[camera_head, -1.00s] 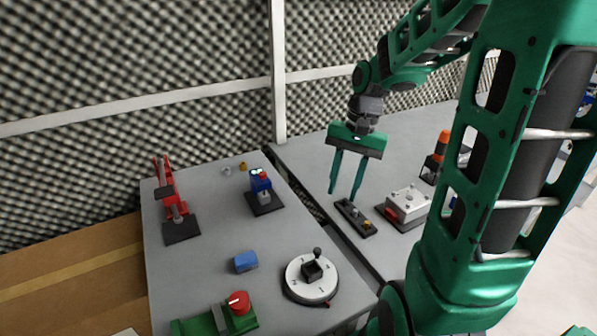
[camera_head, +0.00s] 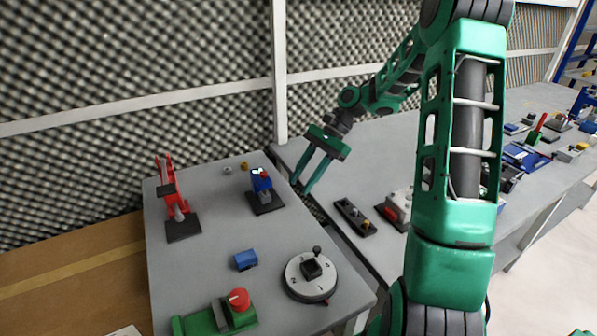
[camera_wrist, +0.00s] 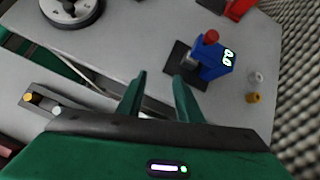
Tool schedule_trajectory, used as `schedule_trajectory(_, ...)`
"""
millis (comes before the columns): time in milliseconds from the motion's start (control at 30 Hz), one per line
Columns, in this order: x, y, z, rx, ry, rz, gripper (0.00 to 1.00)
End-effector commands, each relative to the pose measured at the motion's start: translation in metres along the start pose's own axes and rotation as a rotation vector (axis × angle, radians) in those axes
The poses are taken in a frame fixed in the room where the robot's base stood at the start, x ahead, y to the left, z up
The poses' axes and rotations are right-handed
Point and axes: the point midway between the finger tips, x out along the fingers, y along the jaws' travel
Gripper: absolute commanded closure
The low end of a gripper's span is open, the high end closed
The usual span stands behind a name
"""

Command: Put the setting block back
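A small plain blue block (camera_head: 245,260) lies on the left grey table, left of the round white dial (camera_head: 311,277). I cannot tell for sure that it is the setting block. A blue device with a red knob and a lit display (camera_head: 261,184) stands on a dark base plate behind it; it also shows in the wrist view (camera_wrist: 212,58). My gripper (camera_head: 300,187) is open and empty above the gap between the two tables, right of the blue device. In the wrist view the fingers (camera_wrist: 160,77) are apart, short of the device's base. The blue block is not visible there.
A red stand (camera_head: 172,190) is at the back left, and a green fixture with a red knob (camera_head: 222,314) at the front. Two small fittings lie behind the device. A dark slotted rail (camera_head: 354,217) and a grey-and-red box (camera_head: 397,207) are on the right table.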

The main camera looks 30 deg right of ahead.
Motion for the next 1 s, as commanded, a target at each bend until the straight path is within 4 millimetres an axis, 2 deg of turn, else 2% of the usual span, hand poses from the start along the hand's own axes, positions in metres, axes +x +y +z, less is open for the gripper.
schedule_trajectory(233,0.004,-0.024,-0.012,0.098,-0.156,-0.054,0.67)
schedule_trajectory(500,-0.001,-0.042,-0.023,0.200,-0.334,-0.105,0.67)
schedule_trajectory(733,-0.009,-0.049,-0.030,0.255,-0.437,-0.131,0.67)
schedule_trajectory(1000,-0.011,-0.050,-0.031,0.268,-0.465,-0.137,0.67)
